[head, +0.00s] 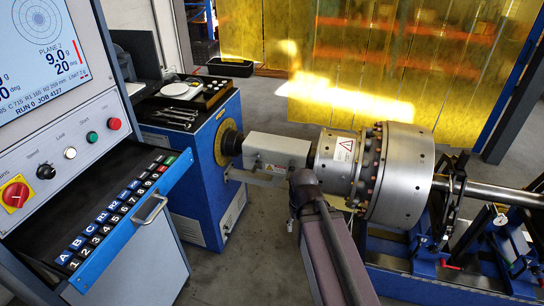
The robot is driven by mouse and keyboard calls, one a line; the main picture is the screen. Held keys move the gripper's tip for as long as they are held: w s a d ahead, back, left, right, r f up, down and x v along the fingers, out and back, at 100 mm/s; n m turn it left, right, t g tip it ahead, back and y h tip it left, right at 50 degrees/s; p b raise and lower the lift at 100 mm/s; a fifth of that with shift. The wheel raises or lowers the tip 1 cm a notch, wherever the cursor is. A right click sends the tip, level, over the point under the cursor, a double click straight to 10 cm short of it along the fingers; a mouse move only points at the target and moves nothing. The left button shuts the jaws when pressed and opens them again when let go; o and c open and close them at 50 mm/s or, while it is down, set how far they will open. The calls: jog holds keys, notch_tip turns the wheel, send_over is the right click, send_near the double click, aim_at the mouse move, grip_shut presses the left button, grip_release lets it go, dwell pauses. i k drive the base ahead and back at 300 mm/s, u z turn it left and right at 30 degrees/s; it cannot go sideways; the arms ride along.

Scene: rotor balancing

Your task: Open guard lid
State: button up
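A light grey box-shaped guard (277,148) covers the drive shaft between the blue drive stand (213,160) and the large steel rotor (402,178). Its top looks flat and level, and its lid appears shut. A small label is on its near side. My dark arm rises from the bottom edge and ends, in this view, just in front of the guard's right end. It hides part of the guard's lower right side and the shaft below.
A control cabinet with a screen (45,45), push buttons and a keyboard drawer (110,215) fills the left. A blue rotor support (400,262) stands at the lower right. Yellow curtains (370,60) hang behind. Open floor (262,105) lies behind the guard.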

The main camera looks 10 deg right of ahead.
aim_at(294, 152)
jog(key=u, duration=0.05)
jog(key=k, duration=1.3)
jog(key=z, duration=0.35)
jog(key=i, duration=1.7)
jog(key=u, duration=0.6)
